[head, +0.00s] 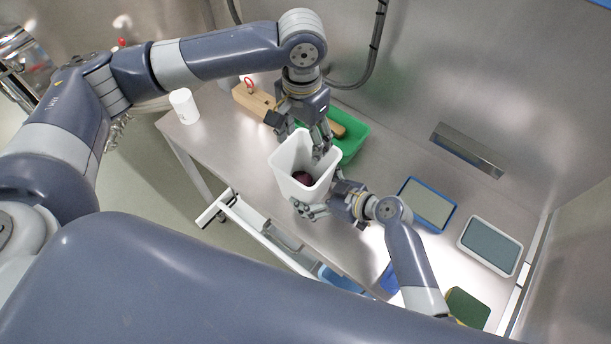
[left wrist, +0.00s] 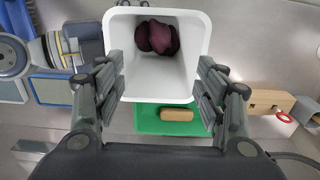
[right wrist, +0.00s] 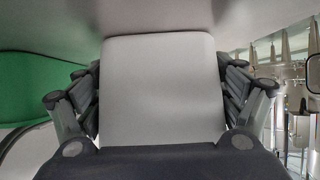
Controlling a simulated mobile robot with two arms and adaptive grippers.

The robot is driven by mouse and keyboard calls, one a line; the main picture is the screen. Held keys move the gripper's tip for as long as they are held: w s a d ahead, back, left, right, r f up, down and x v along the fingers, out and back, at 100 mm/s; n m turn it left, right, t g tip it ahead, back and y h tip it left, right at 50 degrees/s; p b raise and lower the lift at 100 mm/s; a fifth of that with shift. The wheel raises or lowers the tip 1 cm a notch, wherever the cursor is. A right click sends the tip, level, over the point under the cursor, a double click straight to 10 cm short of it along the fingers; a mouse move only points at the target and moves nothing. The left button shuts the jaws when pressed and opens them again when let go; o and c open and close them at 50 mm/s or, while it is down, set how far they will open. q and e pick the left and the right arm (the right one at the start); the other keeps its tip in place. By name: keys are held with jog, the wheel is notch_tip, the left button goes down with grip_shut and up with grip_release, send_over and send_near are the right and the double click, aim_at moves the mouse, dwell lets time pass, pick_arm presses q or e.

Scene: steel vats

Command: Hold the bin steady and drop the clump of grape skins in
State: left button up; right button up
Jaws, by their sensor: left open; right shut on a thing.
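The white bin (head: 290,160) stands on the steel table with its mouth up. The dark purple clump of grape skins (head: 302,178) lies inside the bin at the bottom; it also shows in the left wrist view (left wrist: 157,37). My left gripper (head: 318,147) is open and empty above the bin's far rim, its fingers spread over the mouth. In the left wrist view the bin (left wrist: 155,82) lies between and beyond the fingers. My right gripper (head: 325,200) is shut on the bin's near right side. In the right wrist view the bin's wall (right wrist: 160,90) fills the space between its fingers.
A green tray (head: 354,142) holding a tan block (left wrist: 177,114) sits behind the bin. A wooden block (head: 252,100) and a white cup (head: 184,106) stand at left. A blue-rimmed tray (head: 428,203) and a white-rimmed tray (head: 490,246) lie at right. An open drawer (head: 262,232) juts out in front.

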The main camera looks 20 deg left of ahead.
jog(key=shift+f, duration=0.1)
pick_arm(q)
notch_tip(320, 180, up, 11)
jog(key=shift+f, duration=0.1)
dwell(0.3)
pick_arm(e)
jog(key=o, duration=0.6)
jog(key=shift+d, duration=0.1)
jog(key=v, duration=1.2)
